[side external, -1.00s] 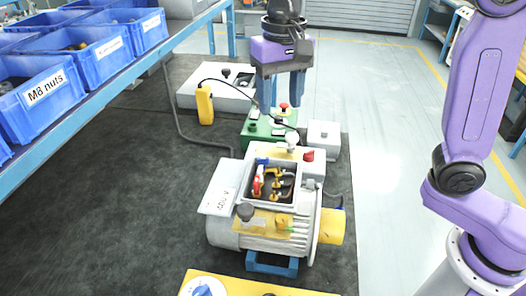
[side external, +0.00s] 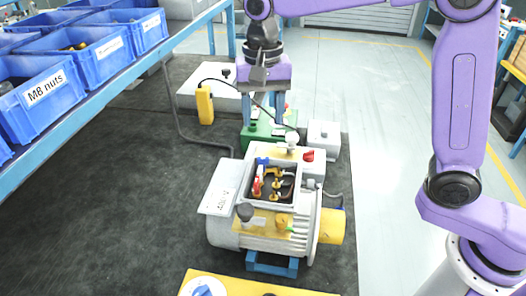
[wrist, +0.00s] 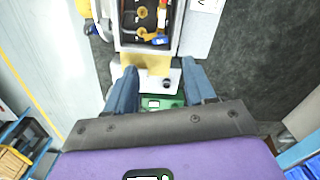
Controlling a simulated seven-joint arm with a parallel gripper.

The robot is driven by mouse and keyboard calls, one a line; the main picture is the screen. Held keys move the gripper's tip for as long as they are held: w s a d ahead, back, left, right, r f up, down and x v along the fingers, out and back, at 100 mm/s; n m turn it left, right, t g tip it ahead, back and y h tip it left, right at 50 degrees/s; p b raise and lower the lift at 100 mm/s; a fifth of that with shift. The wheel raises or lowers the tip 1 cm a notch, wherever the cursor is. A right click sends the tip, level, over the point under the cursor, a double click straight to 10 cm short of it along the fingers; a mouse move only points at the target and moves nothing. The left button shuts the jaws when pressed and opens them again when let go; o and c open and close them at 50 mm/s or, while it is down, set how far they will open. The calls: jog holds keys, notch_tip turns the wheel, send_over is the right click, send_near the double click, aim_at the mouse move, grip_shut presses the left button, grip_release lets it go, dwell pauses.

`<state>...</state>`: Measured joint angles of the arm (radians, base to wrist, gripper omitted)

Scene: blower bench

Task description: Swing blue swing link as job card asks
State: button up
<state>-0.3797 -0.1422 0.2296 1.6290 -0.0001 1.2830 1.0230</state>
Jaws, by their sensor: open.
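The blue swing link (side external: 262,161) sits at the far left corner of the open terminal box (side external: 246,188) on the grey motor (side external: 225,232). A red link (side external: 257,184) and brass-coloured parts lie beside it in the box. In the wrist view the blue link (wrist: 158,40) shows near the lower right inside the box. My gripper (side external: 263,118) is open and empty, its fingers pointing down, beyond the box and above the green unit. In the wrist view the fingers (wrist: 160,88) stand wide apart with nothing between them. The job card's text cannot be read.
Behind the motor stand a green control unit (side external: 258,137), a white box (side external: 323,139) and a yellow handheld device (side external: 205,104). A black cable crosses there. Blue bins (side external: 45,100) fill the left shelf. The dark mat left of the motor is clear.

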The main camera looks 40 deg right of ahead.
aim_at(263, 158)
notch_tip(263, 158, down, 10)
jog(key=shift+f, duration=0.25)
dwell(0.3)
grip_shut()
jog(key=shift+n, duration=1.3)
grip_release()
notch_tip(263, 158, up, 18)
jog(key=shift+f, duration=0.25)
